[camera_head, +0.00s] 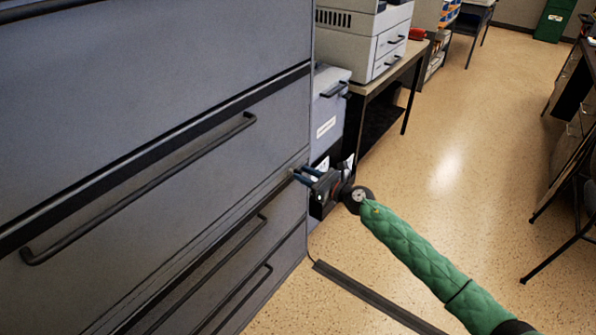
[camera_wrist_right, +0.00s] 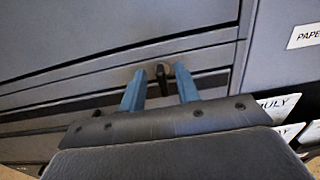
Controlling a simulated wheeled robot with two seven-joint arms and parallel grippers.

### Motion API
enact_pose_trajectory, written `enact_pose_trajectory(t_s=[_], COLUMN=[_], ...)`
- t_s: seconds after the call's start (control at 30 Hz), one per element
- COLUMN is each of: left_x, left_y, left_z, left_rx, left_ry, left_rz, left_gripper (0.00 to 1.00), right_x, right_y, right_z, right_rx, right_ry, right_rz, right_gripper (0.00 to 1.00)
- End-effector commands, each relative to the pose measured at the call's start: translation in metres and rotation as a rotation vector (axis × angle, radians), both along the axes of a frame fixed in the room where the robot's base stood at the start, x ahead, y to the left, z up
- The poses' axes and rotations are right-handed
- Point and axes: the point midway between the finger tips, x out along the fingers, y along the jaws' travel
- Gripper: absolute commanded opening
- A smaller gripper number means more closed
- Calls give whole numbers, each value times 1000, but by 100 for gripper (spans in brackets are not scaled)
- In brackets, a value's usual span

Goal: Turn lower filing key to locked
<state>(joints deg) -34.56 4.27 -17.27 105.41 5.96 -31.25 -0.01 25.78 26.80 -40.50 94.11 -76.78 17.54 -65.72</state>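The grey filing cabinet (camera_head: 250,140) fills the left of the head view. Its lower key (camera_wrist_right: 163,80) shows in the right wrist view as a small dark piece near the right edge of the cabinet front. My right gripper (camera_head: 298,174) is at the cabinet's lower right edge. In the right wrist view its two blue fingers (camera_wrist_right: 160,82) are apart, one on each side of the key, with a gap showing beside it. I cannot tell whether either fingertip touches the key, nor how the key is turned. My left gripper is not in view.
Dark drawer handles (camera_head: 140,190) stick out from the cabinet front. A grey box (camera_head: 328,110) and a table with a printer (camera_head: 370,45) stand just beyond the cabinet. Dark chair or table legs (camera_head: 560,225) are at the right. The speckled floor (camera_head: 450,190) between is clear.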

Motion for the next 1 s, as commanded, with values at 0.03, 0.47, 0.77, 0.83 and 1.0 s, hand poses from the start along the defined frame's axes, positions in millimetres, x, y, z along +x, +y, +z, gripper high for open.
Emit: enact_pose_trajectory(t_s=[0.03, 0.47, 0.77, 0.83, 1.0], left_x=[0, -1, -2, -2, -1], left_y=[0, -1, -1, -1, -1], left_z=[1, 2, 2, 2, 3], left_rx=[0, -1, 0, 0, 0], left_ry=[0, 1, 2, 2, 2], left_rz=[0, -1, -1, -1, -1], left_gripper=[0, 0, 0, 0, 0], right_x=[4, 18, 18, 18, 18], right_y=[6, 25, 25, 25, 25], right_z=[0, 0, 0, 0, 0], right_rx=[1, 1, 1, 1, 4], right_ry=[1, 1, 1, 1, 5], right_rz=[0, -1, -1, -1, -1], right_gripper=[32, 32, 0, 0, 0])
